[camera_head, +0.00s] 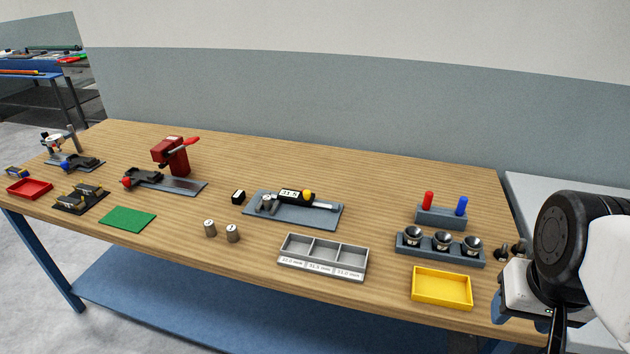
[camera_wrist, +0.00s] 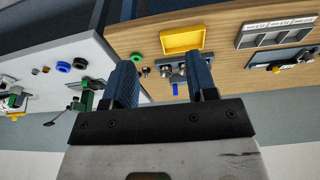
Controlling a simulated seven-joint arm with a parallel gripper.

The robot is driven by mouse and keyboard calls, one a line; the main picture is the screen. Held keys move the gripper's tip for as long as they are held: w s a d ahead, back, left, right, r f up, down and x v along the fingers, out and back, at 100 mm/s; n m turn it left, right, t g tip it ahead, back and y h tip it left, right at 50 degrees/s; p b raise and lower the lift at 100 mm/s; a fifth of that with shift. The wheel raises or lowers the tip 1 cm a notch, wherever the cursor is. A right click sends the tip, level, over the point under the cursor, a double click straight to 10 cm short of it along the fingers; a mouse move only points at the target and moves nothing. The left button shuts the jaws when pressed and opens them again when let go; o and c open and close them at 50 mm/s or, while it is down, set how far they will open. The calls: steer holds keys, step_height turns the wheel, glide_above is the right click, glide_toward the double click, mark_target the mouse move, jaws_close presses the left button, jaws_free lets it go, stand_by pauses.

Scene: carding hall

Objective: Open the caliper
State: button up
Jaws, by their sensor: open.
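The caliper (camera_head: 318,204) lies on a grey plate (camera_head: 290,217) in the middle of the wooden table. It has a dark body with a small display and a yellow knob (camera_head: 308,195); its jaw end is at the left, and I cannot tell whether the jaws touch. The caliper also shows small at the right edge of the wrist view (camera_wrist: 302,59). My gripper (camera_wrist: 161,64) is open, with two blue fingers apart and nothing between them. In the head view it is at the table's right end, far from the caliper, partly hidden by my wrist.
A three-compartment grey tray (camera_head: 323,258) and two metal cylinders (camera_head: 210,228) stand in front of the caliper. A yellow tray (camera_head: 441,288), a cup holder (camera_head: 440,250) and a red-and-blue peg stand (camera_head: 441,217) lie between it and my gripper. A small black block (camera_head: 238,197) is left of the plate.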

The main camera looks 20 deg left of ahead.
steer(key=w+a+r+n, duration=0.2)
steer(key=w+a, duration=0.1)
steer(key=w, duration=0.4)
steer(key=w+a+r+n, duration=0.1)
steer(key=w+a+n, duration=0.15)
steer(key=w, duration=0.55)
steer(key=n+g, duration=0.3)
steer(key=n, duration=0.8)
glide_above(307, 192)
steer(key=f, duration=1.6)
steer(key=shift+d+f, duration=0.2)
steer(key=shift+f, duration=0.1)
steer(key=shift+w+a+f, duration=0.1)
steer(key=shift+a, duration=0.1)
steer(key=shift+f, duration=3.9)
